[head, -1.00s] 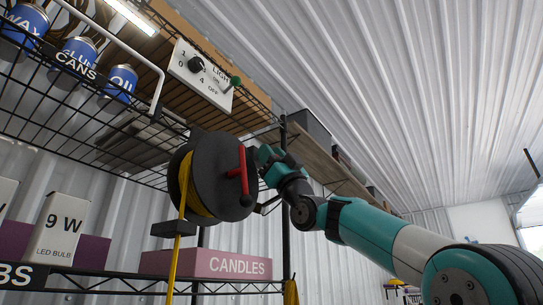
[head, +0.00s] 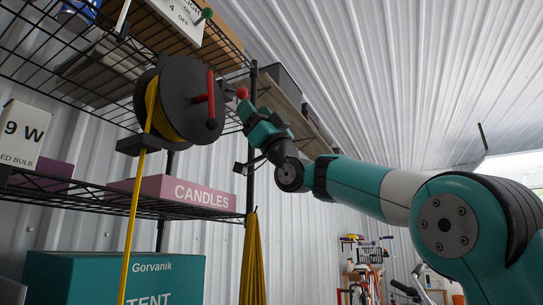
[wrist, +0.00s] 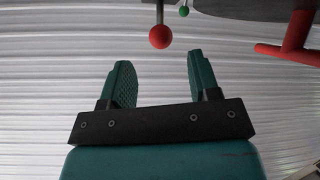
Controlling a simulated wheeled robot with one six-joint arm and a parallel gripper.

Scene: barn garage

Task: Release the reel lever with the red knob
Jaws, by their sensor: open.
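The black reel (head: 188,100) with yellow strap hangs under the wire shelf in the head view. A red crank handle (head: 209,100) is on its right face. The lever's red knob (head: 242,93) shows right of the reel, just above my gripper (head: 247,112). In the wrist view the red knob (wrist: 160,37) hangs on a short dark stem, above and between the spread fingers of my gripper (wrist: 160,75). My gripper is open and empty. The knob appears apart from both fingers. The red crank handle (wrist: 290,45) is at the right in the wrist view.
The wire shelf (head: 60,50) and a black post (head: 250,180) are close to the reel. A pink candles box (head: 170,190) stands on the shelf below. A green knob (wrist: 184,11) shows behind the red one. Open room lies to the right.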

